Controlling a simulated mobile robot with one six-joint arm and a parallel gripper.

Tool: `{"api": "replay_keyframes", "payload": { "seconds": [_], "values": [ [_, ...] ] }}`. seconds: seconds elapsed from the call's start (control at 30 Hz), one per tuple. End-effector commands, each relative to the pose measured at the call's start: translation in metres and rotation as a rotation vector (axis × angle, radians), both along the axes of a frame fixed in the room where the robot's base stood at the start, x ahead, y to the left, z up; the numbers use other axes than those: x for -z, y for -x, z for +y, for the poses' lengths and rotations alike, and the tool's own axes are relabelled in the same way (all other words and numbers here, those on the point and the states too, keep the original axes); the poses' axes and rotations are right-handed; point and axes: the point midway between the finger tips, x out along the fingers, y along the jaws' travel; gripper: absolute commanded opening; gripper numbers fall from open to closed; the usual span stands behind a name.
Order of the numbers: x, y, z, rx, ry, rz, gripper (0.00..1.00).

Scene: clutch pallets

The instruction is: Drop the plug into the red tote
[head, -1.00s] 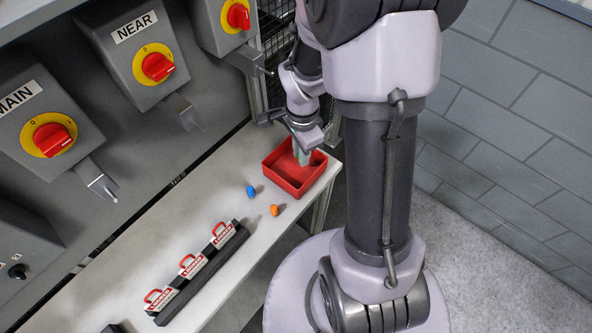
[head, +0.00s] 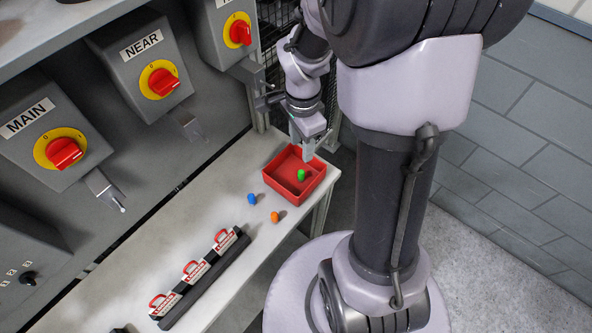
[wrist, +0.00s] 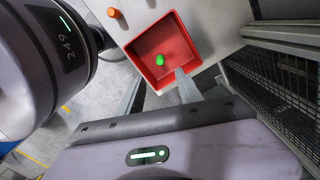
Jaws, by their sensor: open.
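A green plug (head: 301,175) lies inside the red tote (head: 275,184) at the far end of the bench. In the wrist view the green plug (wrist: 159,60) is on the floor of the red tote (wrist: 190,47). My gripper (head: 303,153) is open and empty, above the back of the tote and apart from the plug. In the wrist view the fingers of my gripper (wrist: 160,90) are spread, with one finger near the tote's edge.
A blue plug (head: 252,199) and an orange plug (head: 275,216) are on the bench (head: 215,203) beside the tote. A rack of red padlocks (head: 195,272) lies nearer. Switch boxes (head: 163,80) line the panel behind. A mesh fence (wrist: 285,90) stands close to the tote.

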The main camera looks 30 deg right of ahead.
Motion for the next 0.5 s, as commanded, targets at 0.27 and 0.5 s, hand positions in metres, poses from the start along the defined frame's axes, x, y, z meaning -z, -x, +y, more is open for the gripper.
{"api": "replay_keyframes", "payload": {
  "seconds": [0.27, 0.5],
  "values": [
    [-0.078, 0.000, 0.000, 0.000, 0.001, -0.002, 0.42],
    [-0.096, 0.000, 0.000, 0.000, 0.000, 0.001, 0.42]
  ]
}}
